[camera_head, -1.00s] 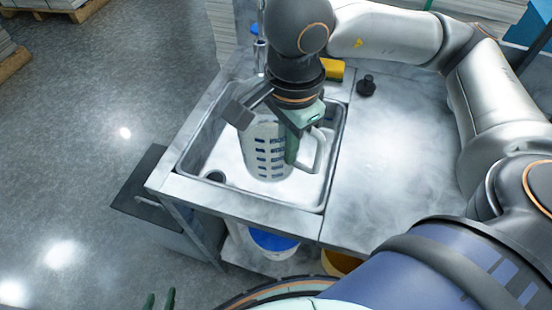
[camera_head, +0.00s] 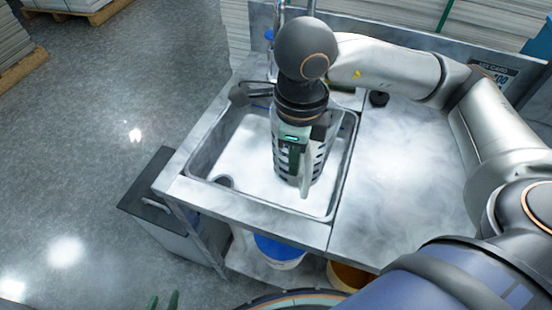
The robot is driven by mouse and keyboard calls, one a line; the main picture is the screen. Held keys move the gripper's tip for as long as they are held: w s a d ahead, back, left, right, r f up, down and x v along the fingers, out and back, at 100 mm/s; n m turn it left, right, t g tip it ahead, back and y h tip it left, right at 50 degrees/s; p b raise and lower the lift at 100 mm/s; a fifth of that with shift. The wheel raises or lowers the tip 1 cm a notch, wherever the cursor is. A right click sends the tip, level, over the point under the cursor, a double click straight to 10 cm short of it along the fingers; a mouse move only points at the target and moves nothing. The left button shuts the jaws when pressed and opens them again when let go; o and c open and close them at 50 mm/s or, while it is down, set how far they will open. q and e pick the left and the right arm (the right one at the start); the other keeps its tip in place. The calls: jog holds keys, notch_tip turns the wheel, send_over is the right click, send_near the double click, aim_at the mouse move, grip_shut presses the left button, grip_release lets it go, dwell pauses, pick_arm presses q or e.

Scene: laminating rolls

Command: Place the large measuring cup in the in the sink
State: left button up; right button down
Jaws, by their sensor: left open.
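The large measuring cup (camera_head: 317,160), clear with dark markings, is upright over the sink basin, towards its right side. Its pale handle (camera_head: 306,178) faces me. I cannot tell whether its base touches the basin floor. The metal sink (camera_head: 245,160) is set in the counter. My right gripper (camera_head: 293,160) is at the cup from above, shut on it at the handle side; its wrist hides the cup's top. My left gripper (camera_head: 163,301) shows only as two green fingertips at the bottom edge, apart and empty, away from the sink.
The counter (camera_head: 400,180) right of the sink is clear apart from a small black object (camera_head: 378,98) at the back. A dark cabinet (camera_head: 155,210) is left of the sink.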

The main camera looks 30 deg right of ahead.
jog(key=w, duration=0.1)
jog(key=w+f, duration=0.1)
jog(key=w, duration=0.2)
jog(key=shift+w+d+f, duration=0.1)
jog(key=shift+f, duration=0.25)
jog(key=w+f, duration=0.5)
jog(key=f, duration=0.4)
jog(key=shift+w+d, duration=0.15)
jog(key=shift+f, duration=0.15)
jog(key=shift+f, duration=0.15)
jog(key=c, duration=1.1)
grip_release()
jog(key=r, duration=1.2)
jog(key=shift+s+r, duration=0.2)
